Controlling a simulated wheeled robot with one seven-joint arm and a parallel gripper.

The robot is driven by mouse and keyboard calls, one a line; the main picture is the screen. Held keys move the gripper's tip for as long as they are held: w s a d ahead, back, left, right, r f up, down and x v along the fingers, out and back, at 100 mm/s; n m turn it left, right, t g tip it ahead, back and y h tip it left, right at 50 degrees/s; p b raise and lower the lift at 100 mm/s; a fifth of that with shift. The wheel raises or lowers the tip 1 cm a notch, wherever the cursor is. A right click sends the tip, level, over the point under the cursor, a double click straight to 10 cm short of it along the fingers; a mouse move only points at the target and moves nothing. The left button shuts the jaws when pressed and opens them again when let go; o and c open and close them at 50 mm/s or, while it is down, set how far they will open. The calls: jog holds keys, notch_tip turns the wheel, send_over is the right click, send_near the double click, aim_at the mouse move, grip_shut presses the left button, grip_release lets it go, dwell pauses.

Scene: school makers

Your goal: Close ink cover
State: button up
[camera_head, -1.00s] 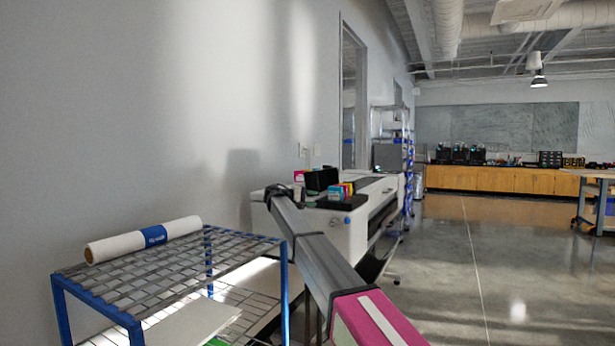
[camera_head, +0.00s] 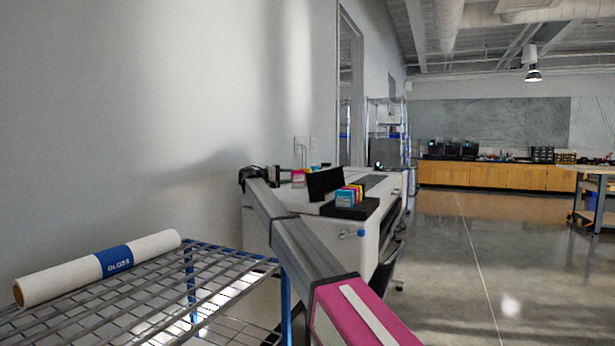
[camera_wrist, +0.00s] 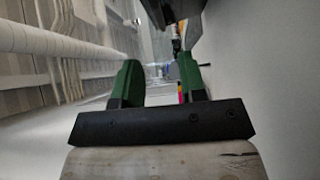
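The ink cover (camera_head: 324,183) is a black panel on top of the white large-format printer (camera_head: 313,238); it stands raised and tilted. Colourful ink cartridges (camera_head: 350,195) stand in a black tray (camera_head: 352,209) at the printer's near end. My gripper (camera_wrist: 155,88) shows two green fingers spread apart with nothing between them, so it is open. A small strip of pink and yellow, likely cartridges, shows by its right finger. In the head view my arm's far end is beside the printer's left rear, near the wall; the fingers there are not clear.
A blue-framed wire rack (camera_head: 215,262) stands at the front left with a white GLOSS paper roll (camera_head: 100,267) on it. The grey wall (camera_head: 130,120) runs along the left. Open floor (camera_head: 450,270) lies to the right. Wooden cabinets (camera_head: 490,175) stand at the back.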

send_near(324, 183)
jog(key=w+d+r, duration=0.3)
jog(key=shift+d+r, duration=0.1)
jog(key=shift+r, duration=0.15)
grip_shut()
